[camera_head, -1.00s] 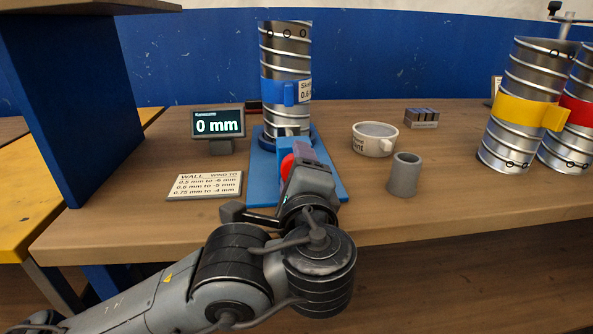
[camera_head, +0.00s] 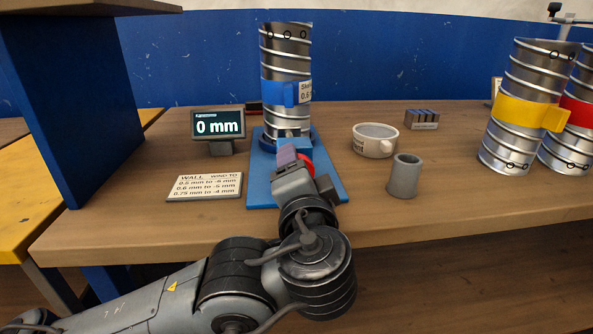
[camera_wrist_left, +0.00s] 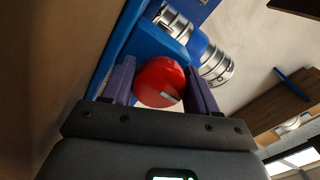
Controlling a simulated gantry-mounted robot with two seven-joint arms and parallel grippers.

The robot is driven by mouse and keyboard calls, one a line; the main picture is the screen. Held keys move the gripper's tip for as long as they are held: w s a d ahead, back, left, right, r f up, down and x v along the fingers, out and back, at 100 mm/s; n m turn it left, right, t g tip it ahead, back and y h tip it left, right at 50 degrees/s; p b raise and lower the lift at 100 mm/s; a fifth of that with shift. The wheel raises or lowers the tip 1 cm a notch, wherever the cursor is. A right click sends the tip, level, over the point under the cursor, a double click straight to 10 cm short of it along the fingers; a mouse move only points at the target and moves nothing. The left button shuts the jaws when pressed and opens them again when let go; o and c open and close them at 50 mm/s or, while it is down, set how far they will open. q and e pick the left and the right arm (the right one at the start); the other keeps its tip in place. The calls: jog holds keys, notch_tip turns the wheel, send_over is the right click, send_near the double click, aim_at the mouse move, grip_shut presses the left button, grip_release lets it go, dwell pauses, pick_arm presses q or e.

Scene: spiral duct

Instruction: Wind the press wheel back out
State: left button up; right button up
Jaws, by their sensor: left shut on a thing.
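The red press wheel (camera_head: 291,173) sits at the front of the blue press (camera_head: 330,179). My left gripper (camera_head: 291,158) is at it, its purple fingers shut on the wheel's sides. In the left wrist view the wheel (camera_wrist_left: 160,82) is between the two fingers (camera_wrist_left: 160,85). A silver spiral duct (camera_head: 285,58) with a blue band stands upright on the press. The display (camera_head: 218,124) reads 0 mm. A card (camera_head: 205,186) headed WALL, WIND TO lists 0.5 mm to -6 mm, 0.6 mm to -5 mm and 0.75 mm to -4 mm. My right gripper is not seen.
Ducts with yellow (camera_head: 528,112) and red bands stand at the right. A blue panel (camera_head: 70,100) stands at the left.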

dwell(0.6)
pick_arm(q)
jog(key=o, duration=1)
jog(key=shift+f, duration=0.1)
jog(key=shift+f, duration=0.1)
